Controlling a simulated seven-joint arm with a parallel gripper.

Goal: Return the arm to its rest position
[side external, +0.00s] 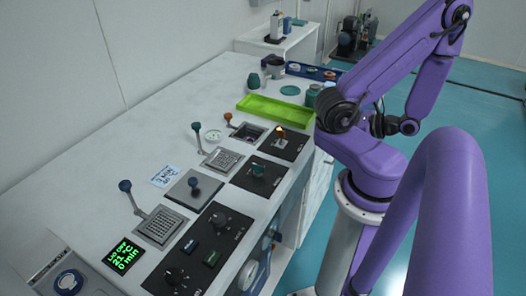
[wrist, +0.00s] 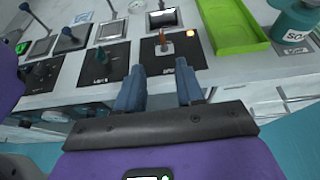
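My purple arm (side external: 430,80) is raised and folded at the right of the side external view, beside the bench. In the wrist view my gripper (wrist: 158,76) has its two blue-grey fingers apart, with nothing between them. The fingers point at the bench's front edge, short of a black panel with an orange-tipped lever (wrist: 162,38). I cannot make out the gripper in the side external view.
The white bench (side external: 190,95) holds several lever and knob panels, a green display (side external: 125,254) and a lime green tray (side external: 262,113). A teal jar (wrist: 293,22) stands right of the tray.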

